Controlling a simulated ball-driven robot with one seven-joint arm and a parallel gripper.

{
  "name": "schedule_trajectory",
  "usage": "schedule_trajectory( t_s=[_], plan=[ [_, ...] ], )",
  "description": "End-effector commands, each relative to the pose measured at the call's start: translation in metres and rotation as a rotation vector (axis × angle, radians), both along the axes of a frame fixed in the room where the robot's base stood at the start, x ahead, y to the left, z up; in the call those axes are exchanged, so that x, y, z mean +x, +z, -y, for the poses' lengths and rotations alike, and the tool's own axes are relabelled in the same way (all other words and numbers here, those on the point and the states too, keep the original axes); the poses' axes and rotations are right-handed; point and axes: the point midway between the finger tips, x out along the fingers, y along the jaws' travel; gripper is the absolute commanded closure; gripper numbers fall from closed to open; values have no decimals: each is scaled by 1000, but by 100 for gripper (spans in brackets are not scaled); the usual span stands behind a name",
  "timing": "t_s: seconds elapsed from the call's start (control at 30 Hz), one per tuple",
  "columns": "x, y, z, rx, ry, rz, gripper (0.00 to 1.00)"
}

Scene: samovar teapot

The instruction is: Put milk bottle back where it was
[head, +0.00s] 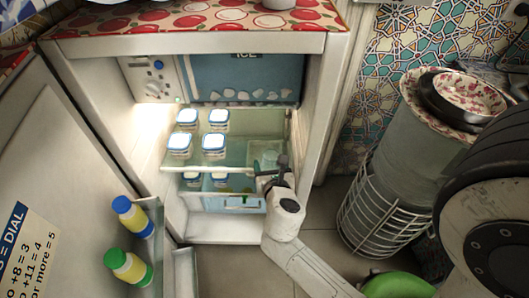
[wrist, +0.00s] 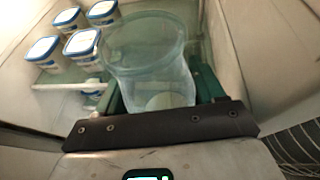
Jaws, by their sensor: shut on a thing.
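My gripper (head: 270,178) reaches into the open fridge at the right end of the glass shelf. It is shut on a clear, see-through vessel, probably the milk bottle (head: 266,152). In the wrist view the bottle (wrist: 150,62) looks upright, with a wide round top and a pale patch low down inside. The green fingers of my gripper (wrist: 160,95) stand on either side of it. The glass shelf (head: 237,155) is beside and around the bottle. I cannot tell whether the bottle's base touches the shelf.
Several white tubs with blue-rimmed lids (head: 214,144) stand on the shelf to the left. The fridge's right wall (head: 318,110) is close to my gripper. Two capped bottles (head: 133,217) stand in the open door at left. A wire basket stand (head: 385,213) is outside at right.

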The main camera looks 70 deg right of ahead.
Motion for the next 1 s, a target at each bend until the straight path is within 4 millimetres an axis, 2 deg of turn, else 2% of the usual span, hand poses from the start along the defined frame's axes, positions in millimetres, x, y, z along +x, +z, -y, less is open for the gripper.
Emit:
schedule_trajectory(
  t_s=[0.17,0.6,0.8,1.0],
  plan=[
    [5,1,20,-2,-26,6,77],
    [54,0,106,-1,-25,5,77],
    [67,0,128,-1,-22,2,77],
    [72,1,135,-1,-21,3,77]
  ],
)
